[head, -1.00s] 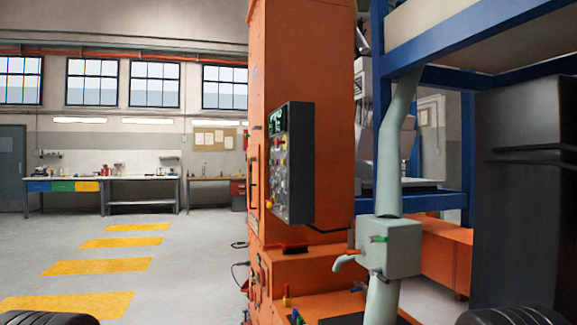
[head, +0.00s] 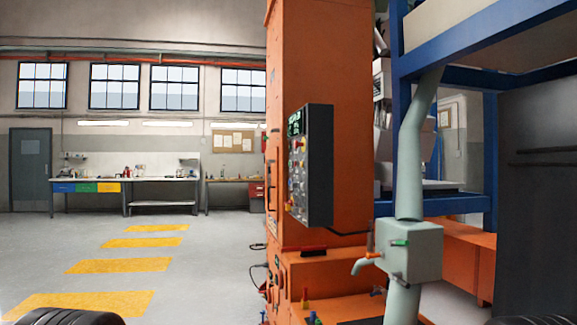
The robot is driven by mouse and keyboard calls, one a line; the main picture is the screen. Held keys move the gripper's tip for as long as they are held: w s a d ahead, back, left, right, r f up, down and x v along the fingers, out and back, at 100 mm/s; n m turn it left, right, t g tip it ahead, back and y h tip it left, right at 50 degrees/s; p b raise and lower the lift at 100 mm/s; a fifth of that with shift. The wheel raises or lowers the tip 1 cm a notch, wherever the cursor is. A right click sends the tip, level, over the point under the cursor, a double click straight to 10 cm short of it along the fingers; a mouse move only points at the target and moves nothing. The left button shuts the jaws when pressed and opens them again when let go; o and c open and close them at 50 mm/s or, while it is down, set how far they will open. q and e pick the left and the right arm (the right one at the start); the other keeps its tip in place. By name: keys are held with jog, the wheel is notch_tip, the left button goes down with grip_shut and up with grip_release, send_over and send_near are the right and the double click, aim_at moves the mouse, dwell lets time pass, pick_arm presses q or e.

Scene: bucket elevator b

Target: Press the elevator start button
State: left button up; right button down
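The orange bucket elevator column (head: 318,55) stands right of centre in the head view. A dark control panel (head: 318,165) is fixed to its side and seen at a steep angle. Its left-facing side carries a green display (head: 295,122) and several small buttons and lamps (head: 297,165). I cannot tell which one is the start button. Neither gripper is in view. Dark rounded parts at the bottom left and bottom right corners look like my own body.
A grey-green pipe with a valve box (head: 411,251) stands right of the column. A blue frame (head: 472,48) and a dark cabinet (head: 540,190) are at the right. Workbenches (head: 160,180) line the back wall. The floor with yellow markings (head: 118,265) is clear on the left.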

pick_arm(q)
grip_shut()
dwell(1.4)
